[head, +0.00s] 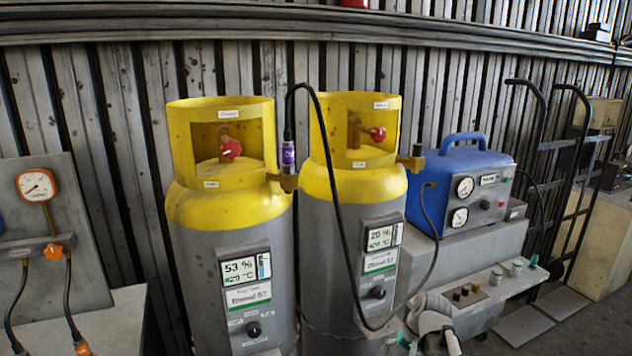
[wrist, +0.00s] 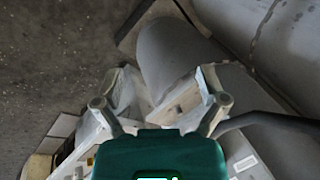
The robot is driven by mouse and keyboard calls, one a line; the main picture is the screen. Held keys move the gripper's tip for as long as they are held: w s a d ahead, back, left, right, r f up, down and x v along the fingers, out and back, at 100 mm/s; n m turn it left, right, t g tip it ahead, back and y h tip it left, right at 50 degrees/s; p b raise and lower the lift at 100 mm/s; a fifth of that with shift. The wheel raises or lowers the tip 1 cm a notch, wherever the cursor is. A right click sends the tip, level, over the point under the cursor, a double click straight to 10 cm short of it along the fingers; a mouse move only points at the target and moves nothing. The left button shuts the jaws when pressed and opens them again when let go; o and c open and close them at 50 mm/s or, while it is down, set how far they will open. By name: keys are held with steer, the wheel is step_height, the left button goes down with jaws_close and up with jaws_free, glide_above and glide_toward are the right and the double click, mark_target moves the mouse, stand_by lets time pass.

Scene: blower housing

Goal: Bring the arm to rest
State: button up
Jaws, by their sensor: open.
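My gripper (wrist: 163,90) is in the wrist view, its two fingers spread apart with nothing between them. Beyond the fingers are grey cylindrical surfaces and a dark floor. In the head view, a pale part of my arm (head: 436,332) shows at the bottom edge, below the right cylinder's hose. The rest of the arm is out of that view. Two grey gas cylinders with yellow tops, the left one (head: 228,210) and the right one (head: 352,185), stand upright side by side. Their displays read 53 % and 20 %.
A black hose (head: 333,190) loops from a purple-banded fitting (head: 288,155) at the left cylinder down towards the blue machine (head: 465,185). A low shelf (head: 485,300) holds small items. A gauge panel (head: 45,200) stands at left, a hand truck (head: 575,170) at right.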

steer(key=s+a+n+g+h, duration=0.1)
steer(key=s+a+n+h, duration=0.25)
steer(key=s, duration=0.45)
step_height(320, 180, up, 14)
steer(key=p, duration=1.4)
steer(key=shift+w+a+p, duration=0.2)
steer(key=shift+a+p, duration=0.2)
steer(key=shift+a, duration=0.05)
steer(key=shift+f, duration=0.1)
